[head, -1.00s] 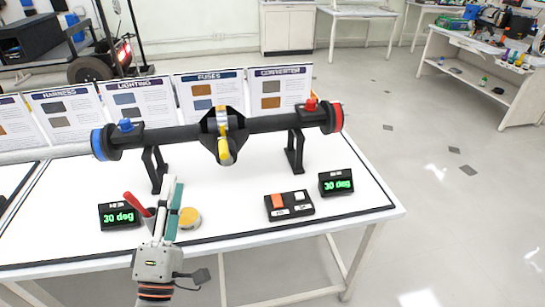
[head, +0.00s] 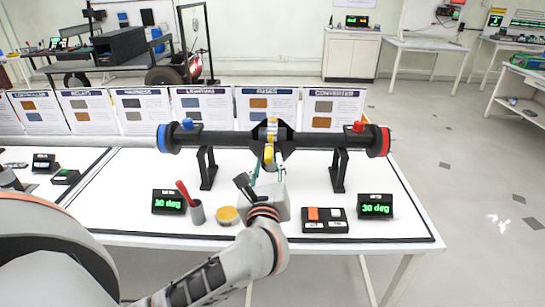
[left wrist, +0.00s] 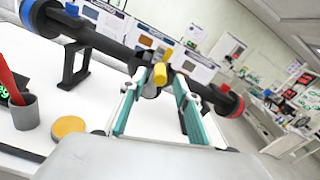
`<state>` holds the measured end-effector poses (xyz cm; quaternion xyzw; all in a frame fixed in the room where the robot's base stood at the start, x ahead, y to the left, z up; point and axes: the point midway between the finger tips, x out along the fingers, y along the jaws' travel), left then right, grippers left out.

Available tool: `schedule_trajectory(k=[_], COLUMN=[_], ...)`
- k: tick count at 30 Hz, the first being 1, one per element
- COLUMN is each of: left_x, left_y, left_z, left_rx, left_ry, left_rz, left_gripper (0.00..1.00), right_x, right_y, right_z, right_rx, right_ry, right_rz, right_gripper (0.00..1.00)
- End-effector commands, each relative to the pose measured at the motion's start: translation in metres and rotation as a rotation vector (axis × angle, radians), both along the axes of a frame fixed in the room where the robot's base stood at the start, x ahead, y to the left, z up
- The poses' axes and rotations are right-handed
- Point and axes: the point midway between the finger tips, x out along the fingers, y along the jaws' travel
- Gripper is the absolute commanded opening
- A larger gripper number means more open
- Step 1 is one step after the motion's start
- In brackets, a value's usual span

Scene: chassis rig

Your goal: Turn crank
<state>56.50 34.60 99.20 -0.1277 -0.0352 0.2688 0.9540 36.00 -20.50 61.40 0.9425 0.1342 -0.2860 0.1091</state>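The crank with its yellow handle (head: 268,153) sits at the middle of a black axle (head: 322,140), which rests across black stands on the white table. A blue hub (head: 163,138) is at the axle's left end and a red hub (head: 384,141) at its right end. My left gripper (head: 267,172) is just in front of the crank. In the left wrist view its teal-lined fingers (left wrist: 160,85) are apart, with the yellow handle (left wrist: 160,74) showing between their tips. I cannot tell whether they touch it. My right gripper is in neither current view.
Two displays, left (head: 169,202) and right (head: 375,206), read 30 deg. A button box (head: 325,226), a grey cup (head: 197,212) with a red tool, and a yellow disc (head: 228,215) stand near the front. Information boards (head: 266,106) line the back.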

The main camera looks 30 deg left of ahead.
Motion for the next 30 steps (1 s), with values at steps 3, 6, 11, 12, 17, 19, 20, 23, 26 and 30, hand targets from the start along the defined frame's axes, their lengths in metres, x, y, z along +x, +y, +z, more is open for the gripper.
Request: schedule_trajectory(k=[3,6,11,12,17,19,20,23,26,30], left_x=[0.016,0.026,0.034,0.035,0.036,0.036,0.036,0.036,0.036,0.036], left_y=[0.011,0.016,0.022,0.022,0.023,0.022,0.022,0.022,0.022,0.022], left_z=[0.002,0.001,0.0,0.0,0.0,0.0,0.0,0.0,0.0,0.0], left_rx=[0.005,0.004,0.003,0.003,0.002,0.002,0.002,0.002,0.002,0.005], left_ry=[-0.002,-0.001,0.0,0.0,0.0,0.0,0.0,0.0,0.0,0.002], left_rz=[0.002,0.002,0.001,0.001,0.001,0.001,0.001,0.001,0.001,0.001], left_gripper=[0.32,0.32,0.32,0.32,0.32,0.32,0.26,0.01,0.0,0.0], right_x=[0.0,-0.002,-0.004,-0.004,-0.006,-0.006,-0.006,-0.006,-0.005,-0.004], right_y=[0.001,0.001,0.0,0.0,0.0,0.0,0.0,0.0,0.0,0.0], right_z=[0.0,-0.003,-0.007,-0.007,-0.008,-0.008,-0.007,-0.006,-0.005,-0.004], right_rx=[0.002,0.001,-0.001,-0.001,0.0,0.0,0.001,0.001,0.001,0.001], right_ry=[0.002,0.007,0.015,0.015,0.017,0.017,0.017,0.015,0.013,0.011], right_rz=[0.001,0.001,0.0,0.0,0.0,0.0,0.0,-0.001,-0.001,-0.002], right_gripper=[0.0,0.0,0.0,0.0,0.0,0.0,0.0,0.0,0.0,0.0])
